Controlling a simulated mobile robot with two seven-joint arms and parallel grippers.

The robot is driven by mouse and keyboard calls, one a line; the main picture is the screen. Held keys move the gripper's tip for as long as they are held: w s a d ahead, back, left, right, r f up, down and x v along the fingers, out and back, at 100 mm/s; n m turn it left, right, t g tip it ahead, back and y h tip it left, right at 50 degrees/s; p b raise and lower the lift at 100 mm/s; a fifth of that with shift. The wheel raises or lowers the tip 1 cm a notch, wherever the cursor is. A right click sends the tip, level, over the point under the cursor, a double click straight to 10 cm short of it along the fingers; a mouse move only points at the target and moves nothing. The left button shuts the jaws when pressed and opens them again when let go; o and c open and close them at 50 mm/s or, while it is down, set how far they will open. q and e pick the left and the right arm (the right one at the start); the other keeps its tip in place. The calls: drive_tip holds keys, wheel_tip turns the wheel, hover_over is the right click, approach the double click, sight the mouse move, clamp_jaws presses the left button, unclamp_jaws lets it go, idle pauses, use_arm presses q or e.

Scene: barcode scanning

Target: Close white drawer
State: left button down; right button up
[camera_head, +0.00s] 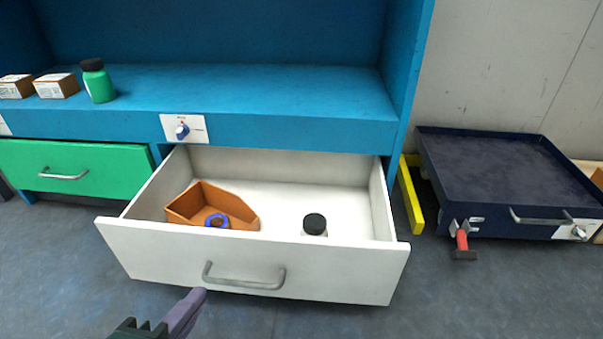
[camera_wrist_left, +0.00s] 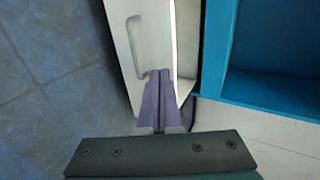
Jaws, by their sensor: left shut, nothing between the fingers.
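The white drawer (camera_head: 330,268) is pulled out of the blue cabinet (camera_head: 300,128), with its inside showing. Its grey metal handle (camera_head: 244,283) is on the front panel. Inside lie an orange open bin (camera_head: 195,204), a blue ring-like item (camera_head: 216,220) by the bin, and a black-capped bottle (camera_head: 315,224). My left gripper (camera_head: 201,292) is shut and empty, just in front of the drawer front, left of the handle. In the left wrist view its purple fingers (camera_wrist_left: 160,78) are together near the drawer front and handle (camera_wrist_left: 135,45); whether they touch it I cannot tell. My right gripper is not in view.
A green drawer (camera_head: 95,168) at left is closed. A green bottle (camera_head: 98,82) and small boxes (camera_head: 56,86) stand on the shelf. A dark blue tray-topped unit (camera_head: 510,180) and a yellow bar (camera_head: 411,197) are at right. The floor in front is clear.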

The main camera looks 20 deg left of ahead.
use_arm(q)
drive_tip(key=b, duration=0.4)
approach(231, 239)
wheel_tip(231, 239, down, 4)
drive_tip(key=w, duration=0.4)
drive_tip(key=w+a, duration=0.1)
drive_tip(key=shift+w+r, duration=0.2)
drive_tip(key=shift+r, duration=0.1)
